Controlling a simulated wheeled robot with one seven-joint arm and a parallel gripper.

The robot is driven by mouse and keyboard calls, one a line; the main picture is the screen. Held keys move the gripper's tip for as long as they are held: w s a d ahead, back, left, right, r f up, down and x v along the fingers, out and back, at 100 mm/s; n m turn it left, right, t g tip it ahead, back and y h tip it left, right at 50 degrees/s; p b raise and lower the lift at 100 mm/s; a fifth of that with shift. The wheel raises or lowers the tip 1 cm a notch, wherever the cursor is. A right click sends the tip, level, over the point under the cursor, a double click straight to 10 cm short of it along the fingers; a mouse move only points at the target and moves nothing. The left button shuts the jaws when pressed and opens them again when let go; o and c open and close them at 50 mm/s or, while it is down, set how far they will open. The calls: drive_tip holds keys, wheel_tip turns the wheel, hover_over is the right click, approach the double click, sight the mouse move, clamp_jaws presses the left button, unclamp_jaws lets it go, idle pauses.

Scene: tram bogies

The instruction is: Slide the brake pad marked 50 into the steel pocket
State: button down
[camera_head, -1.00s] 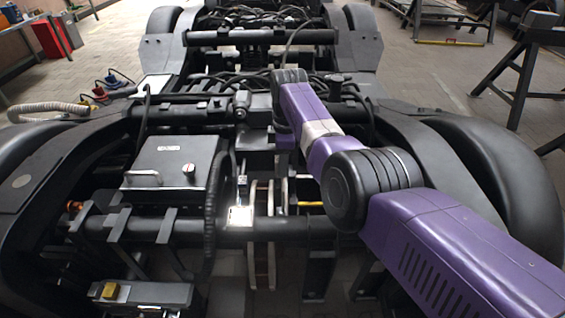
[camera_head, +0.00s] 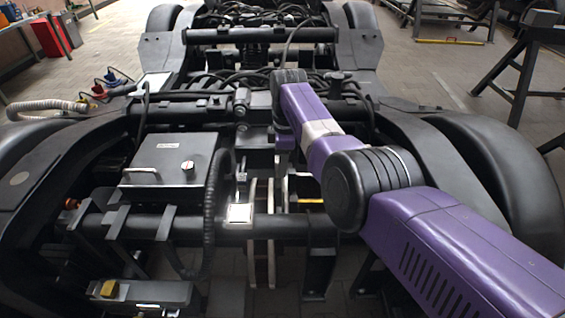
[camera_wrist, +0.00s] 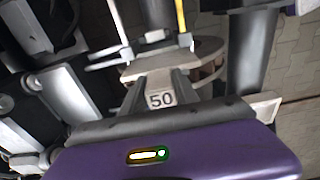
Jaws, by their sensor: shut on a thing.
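The brake pad marked 50 (camera_wrist: 161,99) shows its white number plate in the middle of the wrist view. My gripper (camera_wrist: 160,83) is shut on it, with dark fingers on both sides of the number. A pale, wide plate with a curved edge (camera_wrist: 200,53) lies just beyond the number; I cannot tell whether it belongs to the pad. Metal bracket parts (camera_wrist: 153,38) sit close beyond it, perhaps the steel pocket; contact is unclear. In the head view my purple arm reaches down into the bogie, and the gripper and pad are hidden. Pale upright plates (camera_head: 262,190) stand near there.
A dark box with a handle (camera_head: 170,160) and a thick black cable (camera_head: 212,200) lie left of my arm. A cross tube (camera_head: 130,226) crosses in front. A yellow rod (camera_wrist: 181,16) stands close to the bracket. Wheel covers (camera_head: 490,170) flank the bogie.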

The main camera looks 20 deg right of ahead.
sight(283, 180)
drive_tip(key=shift+f+b, duration=3.35)
drive_tip(key=shift+f, duration=0.35)
idle(2.0)
idle(0.8)
drive_tip(key=c, duration=0.8)
unclamp_jaws()
drive_tip(key=shift+c, duration=0.2)
drive_tip(key=shift+d+r+p, duration=0.2)
drive_tip(key=shift+r+p, duration=1.6)
drive_tip(key=shift+r, duration=2.05)
